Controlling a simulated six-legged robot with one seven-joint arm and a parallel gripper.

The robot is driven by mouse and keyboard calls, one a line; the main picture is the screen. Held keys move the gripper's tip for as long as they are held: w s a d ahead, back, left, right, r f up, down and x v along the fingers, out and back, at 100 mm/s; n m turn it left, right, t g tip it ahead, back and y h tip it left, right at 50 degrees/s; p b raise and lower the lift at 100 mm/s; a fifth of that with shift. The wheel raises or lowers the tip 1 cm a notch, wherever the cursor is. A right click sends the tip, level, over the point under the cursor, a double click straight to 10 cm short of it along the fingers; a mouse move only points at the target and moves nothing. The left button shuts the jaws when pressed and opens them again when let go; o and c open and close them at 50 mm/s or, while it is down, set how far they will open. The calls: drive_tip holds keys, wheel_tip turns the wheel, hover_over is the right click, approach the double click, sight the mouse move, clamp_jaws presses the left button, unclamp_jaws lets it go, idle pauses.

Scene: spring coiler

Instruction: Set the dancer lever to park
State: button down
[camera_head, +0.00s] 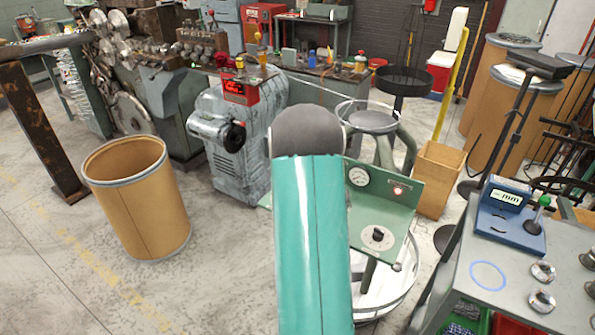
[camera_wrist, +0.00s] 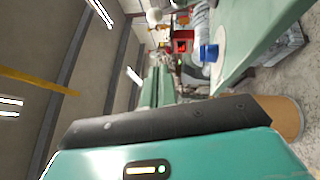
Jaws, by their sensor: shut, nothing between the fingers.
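A green panel (camera_head: 405,190) stands right of my arm in the head view, with a round gauge (camera_head: 358,177) and a small lit red lamp. Below it, a dark rotary knob (camera_head: 378,236) sits on a pale plate. A short rod with a pale ball end (camera_head: 397,267) shows at the plate's lower right. I cannot tell whether it is the dancer lever or how it is set. My teal arm hides part of this stand.
A grey bench (camera_head: 520,290) with a blue gauge (camera_head: 508,222) stands at the right. A tan drum (camera_head: 140,200) is on the floor at left, and a grey machine (camera_head: 228,140) stands behind my arm. The floor at lower left is clear.

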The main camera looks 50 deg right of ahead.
drive_tip(key=shift+w+d, duration=0.1)
drive_tip(key=s+d+x, duration=0.1)
drive_tip(key=s+x, duration=0.1)
drive_tip(key=x, duration=1)
drive_tip(key=shift+d+r, duration=0.4)
drive_tip(key=shift+d, duration=0.2)
drive_tip(key=shift+w, duration=0.1)
